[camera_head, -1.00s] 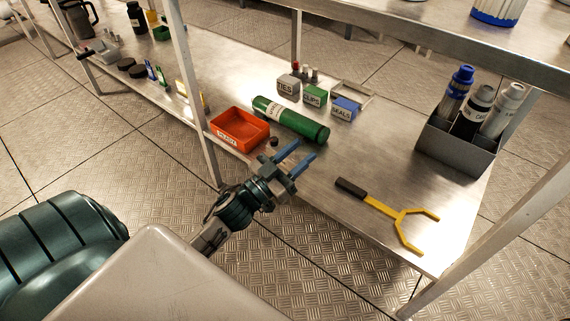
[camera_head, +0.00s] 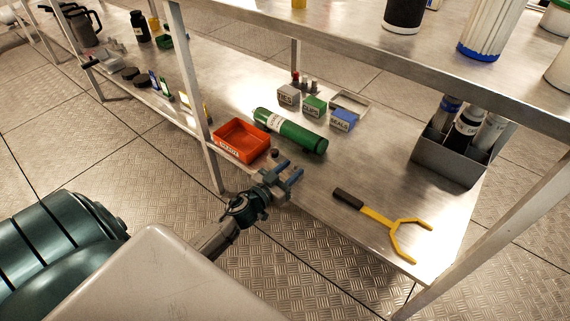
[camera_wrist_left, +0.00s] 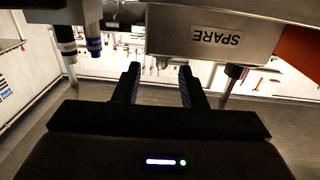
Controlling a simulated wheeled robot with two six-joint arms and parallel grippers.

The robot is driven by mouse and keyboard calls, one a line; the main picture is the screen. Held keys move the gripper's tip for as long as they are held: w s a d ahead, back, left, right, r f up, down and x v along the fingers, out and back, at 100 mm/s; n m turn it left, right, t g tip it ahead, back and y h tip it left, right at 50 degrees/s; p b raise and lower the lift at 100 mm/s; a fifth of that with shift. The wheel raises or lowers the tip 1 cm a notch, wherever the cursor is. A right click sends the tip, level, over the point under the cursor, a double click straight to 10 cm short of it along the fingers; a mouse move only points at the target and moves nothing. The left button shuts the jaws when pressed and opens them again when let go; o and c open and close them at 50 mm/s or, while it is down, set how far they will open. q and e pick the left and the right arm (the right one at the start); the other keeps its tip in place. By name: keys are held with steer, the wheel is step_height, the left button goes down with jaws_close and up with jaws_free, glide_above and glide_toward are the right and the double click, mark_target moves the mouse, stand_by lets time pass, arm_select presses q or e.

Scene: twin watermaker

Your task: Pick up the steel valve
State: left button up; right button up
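My left gripper (camera_head: 294,172) is at the front edge of the steel shelf, right of the orange tray (camera_head: 262,143). Its two blue fingers are apart, and nothing shows between them. In the left wrist view the dark fingers (camera_wrist_left: 159,82) are also apart. A small dark knob (camera_head: 273,153) stands on the shelf just behind the gripper, beside the tray. It may be the steel valve, but it is too small to tell. My right gripper is not in view.
A green cylinder (camera_head: 290,130) lies behind the tray. Small boxes for ties (camera_head: 288,96), cups (camera_head: 313,106) and seals (camera_head: 343,120) stand behind it. A yellow wrench (camera_head: 385,223) lies at the right. A grey holder (camera_head: 445,160) carries bottles. A shelf post (camera_head: 196,95) stands left of the tray.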

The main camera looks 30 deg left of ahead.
mark_target(295, 167)
arm_select(q)
steer(key=w, duration=0.5)
steer(key=shift+d+f, duration=0.2)
steer(key=shift+d, duration=0.1)
steer(key=shift+c, duration=0.5)
jaws_close()
